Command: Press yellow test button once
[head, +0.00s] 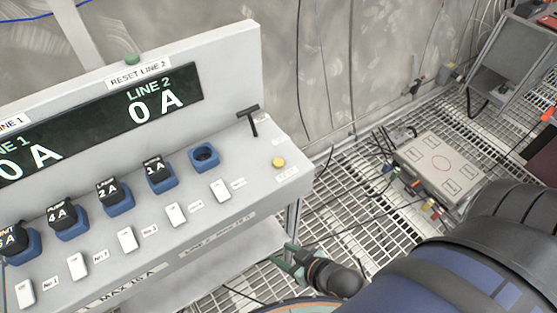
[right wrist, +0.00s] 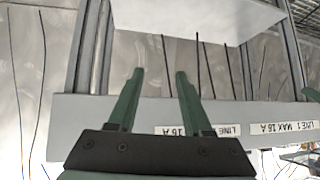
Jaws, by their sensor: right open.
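The yellow test button (head: 279,162) is a small round knob on the right end of the grey console top, with a small label below it. My right gripper (head: 290,262) is low beside the console's front right corner, below the level of the button and apart from it. In the right wrist view the right gripper (right wrist: 158,75) shows two green fingers spread apart with nothing between them. The console's labelled front edge (right wrist: 85,112) lies behind the fingers there. The button is not visible in the wrist view.
The console carries a black T-shaped lever (head: 250,121), an empty blue socket (head: 205,156), several black plugs in blue sockets, white switches and a green reset button (head: 132,60). A display (head: 100,115) reads 0 A. A grey box (head: 440,165) with cables lies on the grated floor.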

